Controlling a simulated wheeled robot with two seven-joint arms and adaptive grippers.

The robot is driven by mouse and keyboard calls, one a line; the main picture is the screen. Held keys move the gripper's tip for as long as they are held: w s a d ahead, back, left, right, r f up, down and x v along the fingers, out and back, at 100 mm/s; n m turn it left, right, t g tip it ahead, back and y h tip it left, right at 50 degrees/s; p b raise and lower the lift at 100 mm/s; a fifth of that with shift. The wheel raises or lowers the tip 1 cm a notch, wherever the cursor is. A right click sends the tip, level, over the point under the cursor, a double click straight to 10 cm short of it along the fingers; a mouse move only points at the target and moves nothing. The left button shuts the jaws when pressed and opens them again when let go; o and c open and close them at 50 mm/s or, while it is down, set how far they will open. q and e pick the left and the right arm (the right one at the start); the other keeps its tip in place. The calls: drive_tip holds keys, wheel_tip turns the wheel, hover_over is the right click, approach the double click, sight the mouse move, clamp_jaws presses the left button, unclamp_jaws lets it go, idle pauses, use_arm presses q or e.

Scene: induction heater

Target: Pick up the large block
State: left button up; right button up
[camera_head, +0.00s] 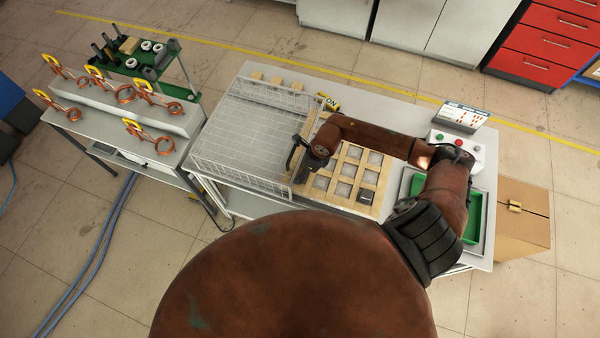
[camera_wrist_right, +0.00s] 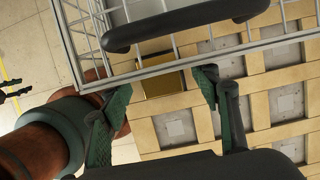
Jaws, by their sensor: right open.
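A brass-coloured block (camera_wrist_right: 165,80) sits in a compartment of the pale wooden grid tray (camera_wrist_right: 272,80) in the right wrist view, partly covered by the wire rack's edge. It appears to be the large block; the head view does not show it clearly, with my right gripper over that area. My right gripper (camera_head: 298,158) is over the left side of the wooden tray (camera_head: 378,205). In the right wrist view its fingers (camera_wrist_right: 160,92) are spread apart, with the block in the gap between them and no visible grip. My left gripper is not in view.
A wire rack (camera_head: 240,140) stands directly left of the tray. A dark small block (camera_head: 365,196) sits in a front compartment. A green bin (camera_head: 474,216) and control box (camera_head: 466,150) are at right. A side table (camera_head: 140,140) with copper coils stands left.

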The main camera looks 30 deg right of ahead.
drive_tip(key=shift+w+a+f, duration=0.1)
drive_tip(key=shift+w+f, duration=0.05)
drive_tip(key=shift+f, duration=0.65)
drive_tip(key=shift+c, duration=0.3)
clamp_jaws()
drive_tip(key=shift+r, duration=0.1)
